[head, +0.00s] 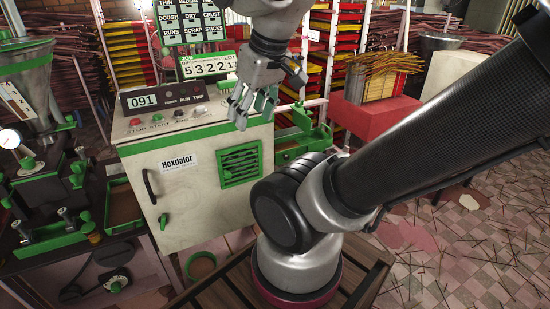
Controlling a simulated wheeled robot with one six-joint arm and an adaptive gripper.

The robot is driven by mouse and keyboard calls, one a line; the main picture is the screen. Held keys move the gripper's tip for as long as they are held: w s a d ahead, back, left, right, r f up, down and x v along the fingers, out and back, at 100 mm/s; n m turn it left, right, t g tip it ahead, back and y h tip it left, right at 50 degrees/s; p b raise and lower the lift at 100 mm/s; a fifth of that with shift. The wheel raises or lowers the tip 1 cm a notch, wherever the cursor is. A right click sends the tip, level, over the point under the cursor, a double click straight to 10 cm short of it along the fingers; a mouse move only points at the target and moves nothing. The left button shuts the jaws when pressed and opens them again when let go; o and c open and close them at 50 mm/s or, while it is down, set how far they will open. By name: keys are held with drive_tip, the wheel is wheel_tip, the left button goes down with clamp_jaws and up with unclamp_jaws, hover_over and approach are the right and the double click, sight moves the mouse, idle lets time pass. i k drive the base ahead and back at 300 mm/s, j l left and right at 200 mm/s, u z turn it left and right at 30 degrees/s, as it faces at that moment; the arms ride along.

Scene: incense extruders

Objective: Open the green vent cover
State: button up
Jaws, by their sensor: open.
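The green vent cover (240,164) is a slatted square panel on the front of the cream machine cabinet (190,215), right of the "Hexdalor" label. It looks closed, lying flat against the cabinet front. My gripper (240,113) is open and empty. It hangs pointing down in front of the cabinet's upper right part, above the vent cover and apart from it in the picture. The exact depth gap between gripper and cabinet cannot be told.
A black handle (149,187) and a green latch (163,219) are on the cabinet's left side. A control panel (165,98) with buttons sits on top. A green tray (303,142) stands to the right. A red block (375,115) holds incense sticks behind it.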

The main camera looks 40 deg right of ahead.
sight(226, 174)
drive_tip(key=z, duration=0.6)
drive_tip(key=k+l, duration=0.2)
drive_tip(key=l, duration=0.15)
drive_tip(key=k+l, duration=0.2)
drive_tip(key=l, duration=0.15)
drive_tip(key=k+l+u, duration=0.1)
drive_tip(key=k+l, duration=0.15)
drive_tip(key=l, duration=0.1)
